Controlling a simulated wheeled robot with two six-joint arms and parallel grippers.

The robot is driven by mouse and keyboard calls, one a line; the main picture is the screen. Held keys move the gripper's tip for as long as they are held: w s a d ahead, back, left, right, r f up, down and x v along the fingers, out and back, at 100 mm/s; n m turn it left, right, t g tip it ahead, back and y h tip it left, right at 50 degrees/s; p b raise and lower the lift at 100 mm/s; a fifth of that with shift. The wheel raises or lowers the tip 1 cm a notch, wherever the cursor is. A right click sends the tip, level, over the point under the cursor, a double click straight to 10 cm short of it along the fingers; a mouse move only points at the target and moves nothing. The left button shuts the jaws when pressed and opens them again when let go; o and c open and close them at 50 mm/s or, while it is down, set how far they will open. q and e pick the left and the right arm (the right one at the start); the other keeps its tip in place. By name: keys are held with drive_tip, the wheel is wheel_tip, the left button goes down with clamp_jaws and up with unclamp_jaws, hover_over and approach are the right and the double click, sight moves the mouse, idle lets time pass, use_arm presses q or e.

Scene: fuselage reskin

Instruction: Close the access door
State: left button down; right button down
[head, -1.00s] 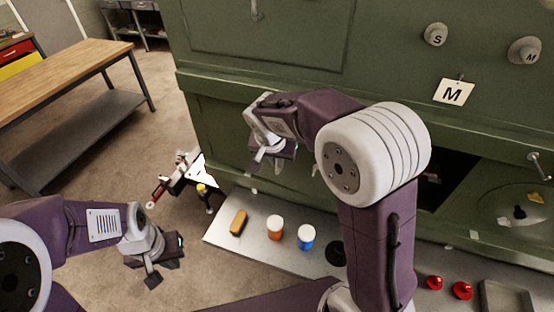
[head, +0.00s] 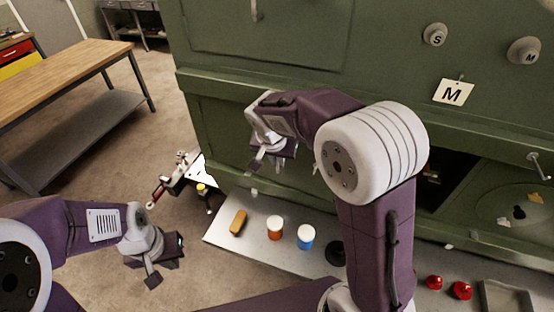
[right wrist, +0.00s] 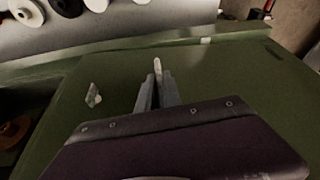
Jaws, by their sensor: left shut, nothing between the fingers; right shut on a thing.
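A green panel (right wrist: 215,85), which looks like the access door, fills much of the right wrist view; I cannot tell its hinge side. My right gripper (right wrist: 157,88) is over this panel, its fingers shut on a thin pale piece (right wrist: 157,66), perhaps a handle. In the head view my right gripper (head: 258,163) is in front of the lower green wall; what it holds is too small to tell there. A dark opening (head: 455,180) shows right of my right arm, which hides part of it. My left gripper (head: 154,277) is shut and empty over the floor at lower left.
A wooden bench (head: 75,75) stands at left.

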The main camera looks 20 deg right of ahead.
drive_tip(key=shift+w+d+r, duration=0.15)
drive_tip(key=shift+w+d, duration=0.75)
drive_tip(key=shift+w, duration=0.1)
drive_tip(key=c, duration=1.6)
unclamp_jaws()
drive_tip(key=shift+o, duration=0.4)
drive_tip(key=shift+d, duration=0.1)
